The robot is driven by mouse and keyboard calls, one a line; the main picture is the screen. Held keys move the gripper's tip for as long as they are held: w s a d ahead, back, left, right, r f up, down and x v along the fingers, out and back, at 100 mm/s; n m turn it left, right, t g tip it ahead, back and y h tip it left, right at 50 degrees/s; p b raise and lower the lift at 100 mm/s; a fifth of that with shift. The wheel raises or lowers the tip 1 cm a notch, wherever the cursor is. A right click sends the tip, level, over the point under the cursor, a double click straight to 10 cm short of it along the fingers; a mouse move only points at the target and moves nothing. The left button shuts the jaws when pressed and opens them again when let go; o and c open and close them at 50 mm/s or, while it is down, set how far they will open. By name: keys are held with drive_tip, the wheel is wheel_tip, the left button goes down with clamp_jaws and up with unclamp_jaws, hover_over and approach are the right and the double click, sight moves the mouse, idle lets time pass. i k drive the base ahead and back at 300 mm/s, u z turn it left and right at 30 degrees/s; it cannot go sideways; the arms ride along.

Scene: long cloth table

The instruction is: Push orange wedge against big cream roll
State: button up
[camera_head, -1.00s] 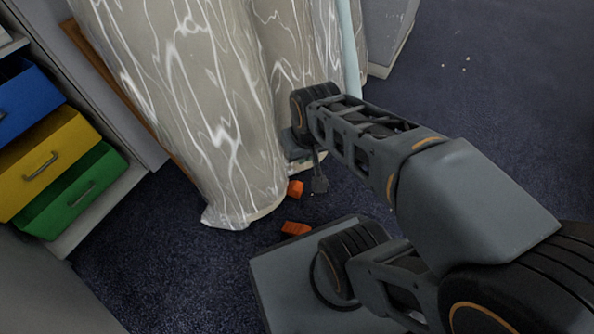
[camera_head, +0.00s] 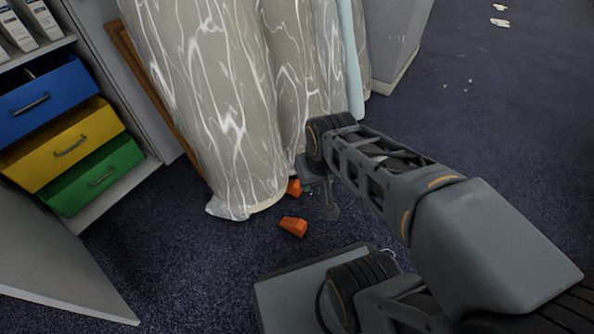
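The big cream roll (camera_head: 200,90), grey-cream with white marbling, stands upright at upper middle with its lower end on the floor. One orange wedge (camera_head: 293,226) lies on the carpet in front of the roll, apart from it, near my base. A second orange wedge (camera_head: 294,187) sits by the roll's lower right edge; I cannot tell whether they touch. My gripper (camera_head: 328,208) hangs low beside the second wedge, to its right. Its fingers are small and dark, so I cannot tell whether it is open or shut.
More marbled material (camera_head: 300,60) stands right of the big roll, with a pale blue tube (camera_head: 352,60) beside it. A grey cabinet (camera_head: 400,45) is behind. Blue, yellow and green drawers (camera_head: 70,150) stand open at left.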

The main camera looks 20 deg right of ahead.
sight(295, 189)
drive_tip(key=z, duration=2.05)
drive_tip(key=i, duration=1.75)
drive_tip(key=u, duration=3.8)
drive_tip(key=i, duration=0.5)
drive_tip(key=z, duration=0.1)
